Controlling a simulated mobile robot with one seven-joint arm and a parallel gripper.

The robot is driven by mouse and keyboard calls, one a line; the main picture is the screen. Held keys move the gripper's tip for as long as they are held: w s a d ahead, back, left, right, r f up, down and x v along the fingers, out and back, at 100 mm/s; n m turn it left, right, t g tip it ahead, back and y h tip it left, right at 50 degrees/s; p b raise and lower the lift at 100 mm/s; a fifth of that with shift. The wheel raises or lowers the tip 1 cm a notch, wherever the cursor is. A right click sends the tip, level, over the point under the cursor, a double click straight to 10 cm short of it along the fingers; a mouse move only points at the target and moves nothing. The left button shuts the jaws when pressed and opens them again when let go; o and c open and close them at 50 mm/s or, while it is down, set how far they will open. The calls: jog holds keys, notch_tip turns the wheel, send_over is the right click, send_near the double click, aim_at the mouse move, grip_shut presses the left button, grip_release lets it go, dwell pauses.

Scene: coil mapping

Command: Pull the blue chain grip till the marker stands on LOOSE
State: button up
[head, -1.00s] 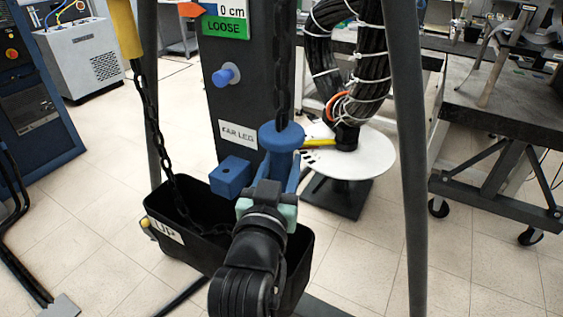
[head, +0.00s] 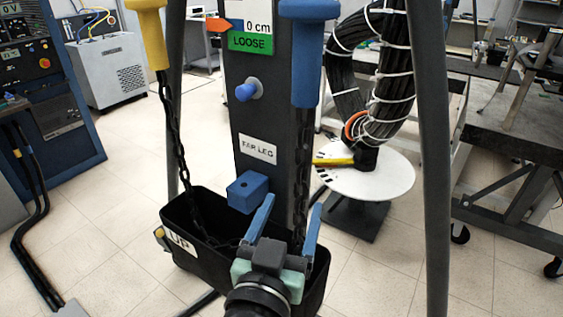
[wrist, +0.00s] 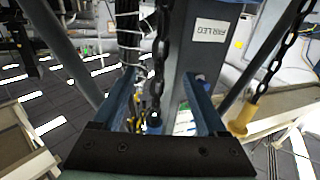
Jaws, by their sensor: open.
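The blue chain grip (head: 306,65) hangs high at the right side of the dark column, with its chain (head: 301,175) running down below it. In the wrist view the blue grip (wrist: 154,122) shows small beyond the chain. My gripper (head: 293,202) is open and empty, well below the grip; in the wrist view the chain passes between its fingers (wrist: 157,78). The orange marker (head: 217,25) points at the scale by the white 0 cm field (head: 257,27), above the green LOOSE field (head: 250,42).
A yellow grip (head: 147,32) hangs on a chain at left. A black bin (head: 190,215) marked UP stands below. A blue block (head: 247,190) and blue peg (head: 247,92) stick out from the column. A grey leg (head: 428,150) stands at right.

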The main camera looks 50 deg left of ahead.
jog(key=shift+p+v, duration=1.2)
jog(key=shift+v, duration=1.5)
jog(key=w+d+r+m+t+h+p, duration=0.15)
jog(key=w+d+r+t, duration=0.35)
jog(key=r, duration=0.6)
jog(key=w+d+r+m+t+h+p, duration=0.15)
jog(key=w+d+r+h, duration=0.35)
jog(key=r, duration=0.6)
jog(key=s+d+r+m+t+h, duration=0.1)
jog(key=s+d+r+t, duration=0.1)
jog(key=d+r, duration=0.4)
jog(key=s+d+r+m+t+h+p, duration=0.1)
jog(key=s+d+r+m+t+h, duration=0.1)
jog(key=d+r, duration=0.5)
notch_tip(320, 180, up, 6)
jog(key=shift+s+f+t, duration=0.1)
jog(key=shift+s+t, duration=0.2)
jog(key=shift+t, duration=0.55)
jog(key=shift+a, duration=0.1)
